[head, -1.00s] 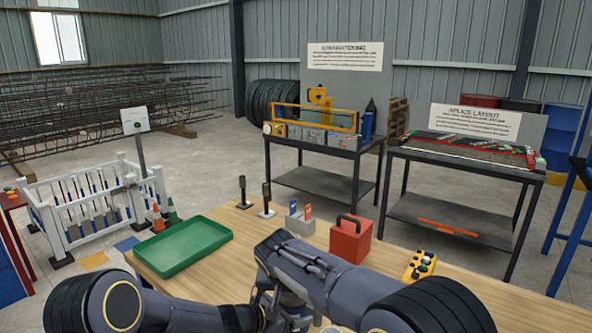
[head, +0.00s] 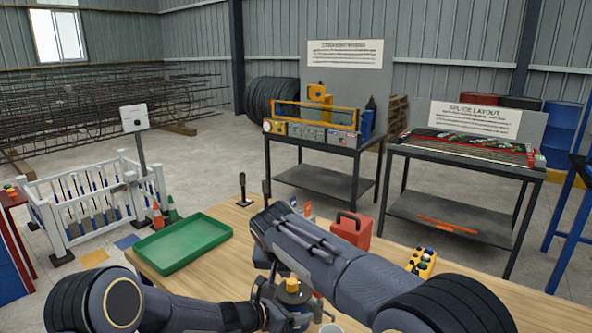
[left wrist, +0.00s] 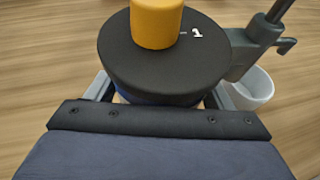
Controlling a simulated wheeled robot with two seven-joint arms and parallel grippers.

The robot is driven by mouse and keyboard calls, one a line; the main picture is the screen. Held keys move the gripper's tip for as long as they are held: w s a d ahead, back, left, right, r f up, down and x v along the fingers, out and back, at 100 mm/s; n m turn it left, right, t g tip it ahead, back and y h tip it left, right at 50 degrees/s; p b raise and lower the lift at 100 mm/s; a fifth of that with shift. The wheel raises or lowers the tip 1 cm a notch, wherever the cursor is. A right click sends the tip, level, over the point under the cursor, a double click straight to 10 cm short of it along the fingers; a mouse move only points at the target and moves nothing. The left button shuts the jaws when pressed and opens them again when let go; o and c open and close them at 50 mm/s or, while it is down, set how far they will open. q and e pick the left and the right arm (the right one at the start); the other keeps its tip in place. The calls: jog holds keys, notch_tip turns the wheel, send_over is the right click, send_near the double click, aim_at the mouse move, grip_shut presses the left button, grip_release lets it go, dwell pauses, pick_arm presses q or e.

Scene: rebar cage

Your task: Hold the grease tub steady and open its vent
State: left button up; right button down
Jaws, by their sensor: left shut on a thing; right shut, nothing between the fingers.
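The grease tub (left wrist: 125,65) has a round black lid with a tall yellow cap (left wrist: 157,22) and a small white mark on it. In the head view its yellow cap (head: 292,284) shows below my right forearm. My left gripper (left wrist: 160,95) is shut on the tub, with a grey finger on each side below the lid; in the head view it is mostly hidden. My right gripper (head: 274,285) is shut and empty close to the tub.
A white cup (left wrist: 252,88) stands right of the tub. On the wooden table are a green tray (head: 183,243), a red box with a handle (head: 350,232) and a yellow button box (head: 421,264). My right forearm hides part of the table's middle.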

pick_arm(q)
jog(key=shift+a, duration=0.1)
pick_arm(e)
jog(key=shift+r, duration=0.35)
pick_arm(q)
jog(key=o, duration=1.6)
jog(key=shift+c, duration=0.2)
